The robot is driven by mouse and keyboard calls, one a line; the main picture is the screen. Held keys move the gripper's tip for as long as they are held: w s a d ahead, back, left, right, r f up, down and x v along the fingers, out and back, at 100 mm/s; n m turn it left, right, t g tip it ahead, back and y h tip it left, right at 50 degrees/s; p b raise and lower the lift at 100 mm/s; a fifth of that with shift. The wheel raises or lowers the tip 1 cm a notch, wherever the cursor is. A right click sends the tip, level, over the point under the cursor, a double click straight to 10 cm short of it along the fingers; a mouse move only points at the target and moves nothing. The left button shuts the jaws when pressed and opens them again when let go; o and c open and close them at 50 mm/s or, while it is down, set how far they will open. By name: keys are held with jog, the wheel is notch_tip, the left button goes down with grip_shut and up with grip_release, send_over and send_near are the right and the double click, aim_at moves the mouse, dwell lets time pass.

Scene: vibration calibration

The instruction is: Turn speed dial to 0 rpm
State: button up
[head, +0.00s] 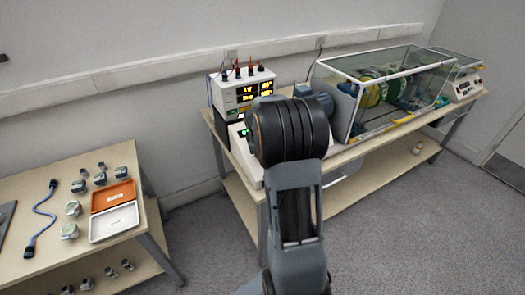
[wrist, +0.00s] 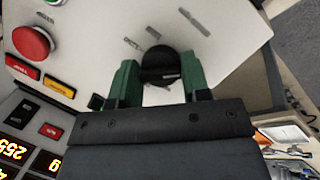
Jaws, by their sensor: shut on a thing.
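The black round speed dial (wrist: 160,60) sits on a pale sloped control panel (wrist: 225,65) in the wrist view. My gripper (wrist: 160,74) has its two green fingers on either side of the dial, shut on it. Small printed marks lie around the dial, too blurred to read, so its setting cannot be told. In the head view the control box (head: 239,150) shows partly behind my arm, which hides the dial and gripper there.
A red mushroom button (wrist: 33,42) and red and yellow labelled buttons are beside the dial. A meter box (head: 245,93) with lit digits stands behind. A glass enclosure (head: 352,85) is right on the bench. A side table (head: 150,215) with trays stands left.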

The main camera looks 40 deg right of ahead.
jog(key=o, duration=0.9)
jog(key=v, duration=1.4)
jog(key=shift+f, duration=0.1)
